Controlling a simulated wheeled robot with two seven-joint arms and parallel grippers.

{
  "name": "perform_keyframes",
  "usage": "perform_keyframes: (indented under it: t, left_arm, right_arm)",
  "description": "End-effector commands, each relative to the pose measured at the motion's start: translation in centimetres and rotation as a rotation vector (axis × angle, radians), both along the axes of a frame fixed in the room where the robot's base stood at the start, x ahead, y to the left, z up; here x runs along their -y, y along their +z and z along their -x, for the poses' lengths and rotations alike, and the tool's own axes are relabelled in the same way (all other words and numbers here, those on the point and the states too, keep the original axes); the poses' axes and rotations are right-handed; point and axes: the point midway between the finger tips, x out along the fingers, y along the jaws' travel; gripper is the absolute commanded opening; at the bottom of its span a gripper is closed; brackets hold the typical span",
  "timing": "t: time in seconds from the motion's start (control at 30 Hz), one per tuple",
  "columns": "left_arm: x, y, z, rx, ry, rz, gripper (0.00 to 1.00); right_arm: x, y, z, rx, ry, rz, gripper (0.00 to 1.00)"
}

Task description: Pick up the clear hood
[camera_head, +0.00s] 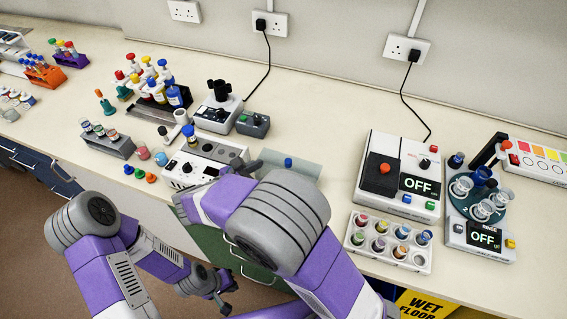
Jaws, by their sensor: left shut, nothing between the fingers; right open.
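The clear hood (303,165) is a see-through, greyish cover with a blue knob on top. It sits on the bench in the middle of the head view, right of a white block with round wells. My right gripper (238,168) is open beside the hood's left side, with dark tips showing; my own wrist and forearm hide most of it. I cannot tell whether it touches the hood. My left gripper (228,297) is shut and empty, low in front of the bench.
The white block (184,174) stands close to my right gripper. A vial rack (360,237), a white device reading OFF (427,161) and a round rinse carousel (463,207) stand to the right. Bottles (174,96) and a mixer (212,119) stand behind. Bare bench lies behind the hood.

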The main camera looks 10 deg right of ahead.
Motion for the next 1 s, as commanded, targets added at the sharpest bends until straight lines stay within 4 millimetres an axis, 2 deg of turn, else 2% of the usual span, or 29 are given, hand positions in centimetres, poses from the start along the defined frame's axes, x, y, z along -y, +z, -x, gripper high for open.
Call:
perform_keyframes:
  t: [0.33, 0.6, 0.83, 0.87, 1.0]
  left_arm:
    - [0.0, -0.8, 0.0, 0.000, 0.000, 0.000, 0.00]
    - [0.0, -1.8, 0.0, 0.000, 0.000, 0.000, 0.00]
    - [0.0, -1.7, 0.0, 0.000, 0.000, 0.000, 0.00]
    - [0.0, -1.7, 0.0, 0.000, 0.000, 0.000, 0.00]
    - [0.0, -1.7, 0.0, 0.000, 0.000, 0.000, 0.00]
  right_arm:
    - [2.7, -0.8, -1.5, 0.003, -0.001, 0.004, 0.53]
    - [6.0, -2.0, -3.2, 0.002, -0.001, 0.004, 0.53]
    - [6.2, -2.0, -3.4, 0.002, 0.001, 0.003, 0.53]
    - [6.2, -2.0, -3.4, 0.002, 0.001, 0.003, 0.51]
    - [6.2, -2.0, -3.4, 0.002, 0.001, 0.003, 0.30]
